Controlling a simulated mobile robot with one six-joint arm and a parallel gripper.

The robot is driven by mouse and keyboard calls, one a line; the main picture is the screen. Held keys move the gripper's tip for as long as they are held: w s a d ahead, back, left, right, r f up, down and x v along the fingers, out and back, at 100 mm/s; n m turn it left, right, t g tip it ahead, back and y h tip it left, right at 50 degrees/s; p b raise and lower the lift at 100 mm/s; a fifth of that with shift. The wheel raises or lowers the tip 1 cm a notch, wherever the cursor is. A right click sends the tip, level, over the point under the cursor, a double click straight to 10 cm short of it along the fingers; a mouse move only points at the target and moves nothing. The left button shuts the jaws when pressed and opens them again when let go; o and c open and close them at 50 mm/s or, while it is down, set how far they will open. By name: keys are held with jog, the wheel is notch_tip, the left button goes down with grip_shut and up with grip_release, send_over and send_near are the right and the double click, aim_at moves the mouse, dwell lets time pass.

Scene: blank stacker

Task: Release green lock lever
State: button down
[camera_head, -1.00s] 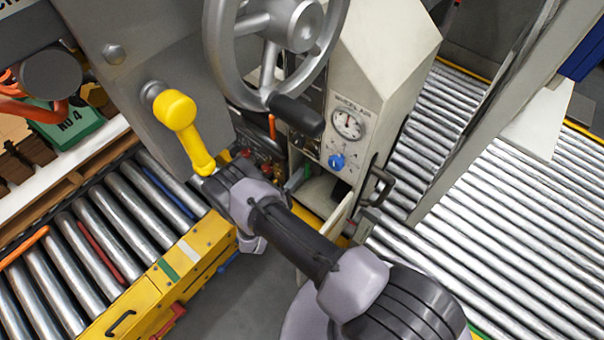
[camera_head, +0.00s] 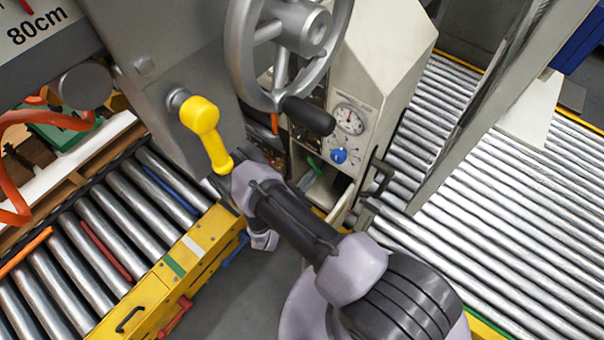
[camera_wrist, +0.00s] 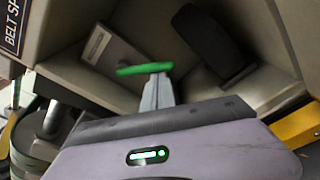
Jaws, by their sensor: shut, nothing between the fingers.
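In the wrist view a green lever (camera_wrist: 145,68) lies crosswise just past the tips of my gripper (camera_wrist: 158,85), inside a grey recess. My gripper's narrow grey fingers are shut with nothing held between them. Their tips overlap the lever's lower edge in the picture; I cannot tell whether they touch it. In the head view a small green piece (camera_head: 314,166) shows in the open cabinet below the gauge, probably the same lever.
A pale tag plate and a dark pedal-like block (camera_wrist: 208,40) sit in the recess. A yellow-knobbed lever (camera_head: 203,122) and a handwheel (camera_head: 310,30) stand close to my wrist. Roller conveyors (camera_head: 500,190) lie on both sides; a yellow edge (camera_wrist: 298,127) is at right.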

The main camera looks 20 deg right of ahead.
jog(key=shift+s+d+r+n, duration=0.25)
jog(key=shift+d+r+n, duration=0.05)
jog(key=shift+n, duration=0.2)
jog(key=shift+s+d+r+p, duration=0.15)
jog(key=shift+s+r+p, duration=0.05)
jog(key=shift+r+p, duration=0.1)
jog(key=shift+s+d, duration=0.1)
dwell(0.3)
